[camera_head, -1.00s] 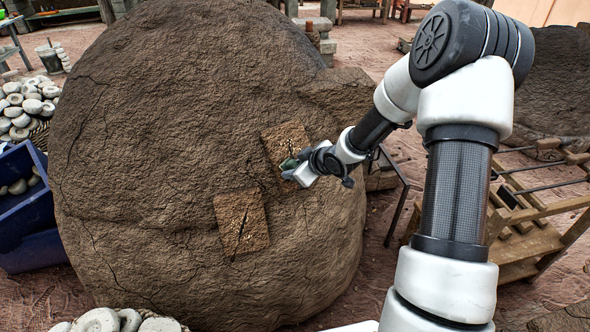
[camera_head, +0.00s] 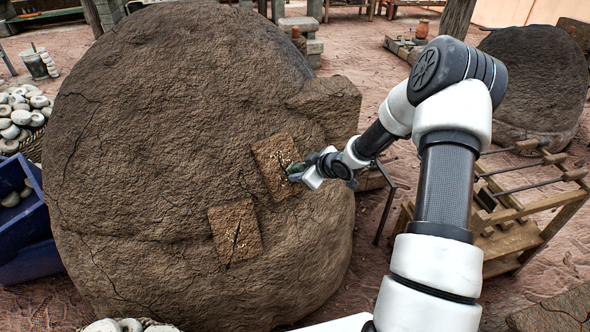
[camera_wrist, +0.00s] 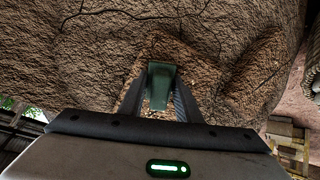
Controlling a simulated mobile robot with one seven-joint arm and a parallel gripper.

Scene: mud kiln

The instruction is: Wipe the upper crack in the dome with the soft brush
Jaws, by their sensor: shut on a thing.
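The dome (camera_head: 150,140) is a big brown mud mound filling the left and middle of the head view. Two lighter rough patches are on its right side: the upper patch (camera_head: 270,160) and a lower patch (camera_head: 226,222) with a dark crack. The upper crack itself is too small and partly covered to make out clearly. My gripper (camera_head: 301,174) is at the upper patch's right edge, shut on a green piece, the soft brush (camera_wrist: 161,84). In the wrist view the brush points at the patch (camera_wrist: 190,62). Its bristles are hidden, so I cannot tell whether they touch.
A wooden rack (camera_head: 510,215) with rods stands to the right. A blue crate (camera_head: 25,225) and a basket of pale round stones (camera_head: 18,115) are at the left. A second mound (camera_head: 535,75) stands at the back right. Bare ground lies between the mounds.

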